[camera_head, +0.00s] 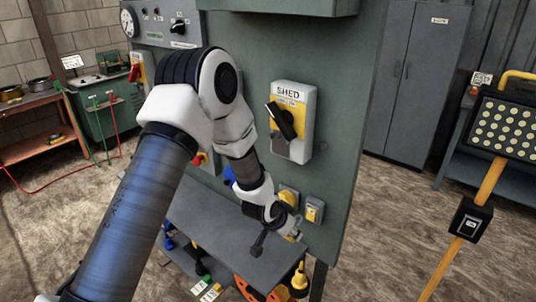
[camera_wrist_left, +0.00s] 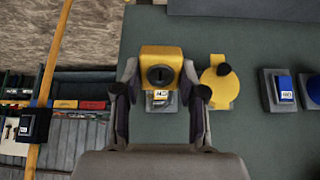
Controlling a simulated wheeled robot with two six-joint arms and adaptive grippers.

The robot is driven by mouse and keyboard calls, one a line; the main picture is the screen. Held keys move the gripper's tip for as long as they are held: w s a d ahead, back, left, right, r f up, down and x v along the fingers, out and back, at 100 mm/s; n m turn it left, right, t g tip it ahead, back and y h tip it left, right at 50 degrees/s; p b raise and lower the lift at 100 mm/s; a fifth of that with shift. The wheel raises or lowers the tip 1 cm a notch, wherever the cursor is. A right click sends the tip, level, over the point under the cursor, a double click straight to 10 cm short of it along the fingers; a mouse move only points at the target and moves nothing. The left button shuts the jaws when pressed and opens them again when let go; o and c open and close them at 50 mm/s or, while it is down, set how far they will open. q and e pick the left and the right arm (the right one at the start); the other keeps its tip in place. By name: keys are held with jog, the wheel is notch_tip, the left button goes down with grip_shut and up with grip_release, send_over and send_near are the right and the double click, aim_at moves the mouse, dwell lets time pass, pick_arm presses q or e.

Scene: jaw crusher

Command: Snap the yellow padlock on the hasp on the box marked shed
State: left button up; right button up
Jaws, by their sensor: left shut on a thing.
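The grey box marked SHED (camera_head: 301,141) is fixed to the upright green panel. It has a yellow face and a tilted black handle (camera_head: 285,121). I cannot make out its hasp clearly. My left gripper (camera_head: 288,232) is low in front of the panel, below the box and well apart from it. In the left wrist view its fingers (camera_wrist_left: 160,95) are closed on both sides of the yellow padlock (camera_wrist_left: 160,55), whose dark round keyhole faces the camera. The padlock's shackle is hidden there. My right gripper is out of view.
A small labelled yellow unit (camera_head: 314,211) and a round yellow one (camera_head: 288,196) are on the panel near my left gripper. A grey shelf (camera_head: 225,232) is below. A yellow post (camera_head: 487,185) stands at the right. Space before the SHED box looks clear.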

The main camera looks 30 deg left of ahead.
pick_arm(q)
jog(key=a+r+t+p, duration=0.3)
jog(key=a+r+t, duration=0.25)
jog(key=r, duration=0.45)
jog(key=a+r+t+p, duration=0.3)
jog(key=a+r+t, duration=0.25)
jog(key=r, duration=0.35)
jog(key=shift+n, duration=0.4)
jog(key=w+b, duration=0.2)
jog(key=w, duration=0.1)
jog(key=w+b, duration=0.1)
jog(key=w, duration=0.1)
jog(key=shift+w+d+f, duration=0.1)
jog(key=shift+d+f, duration=0.2)
jog(key=shift+f, duration=0.05)
jog(key=shift+r, duration=0.15)
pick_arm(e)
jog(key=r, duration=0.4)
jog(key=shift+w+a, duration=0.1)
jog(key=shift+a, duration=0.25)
pick_arm(q)
jog(key=shift+b, duration=0.4)
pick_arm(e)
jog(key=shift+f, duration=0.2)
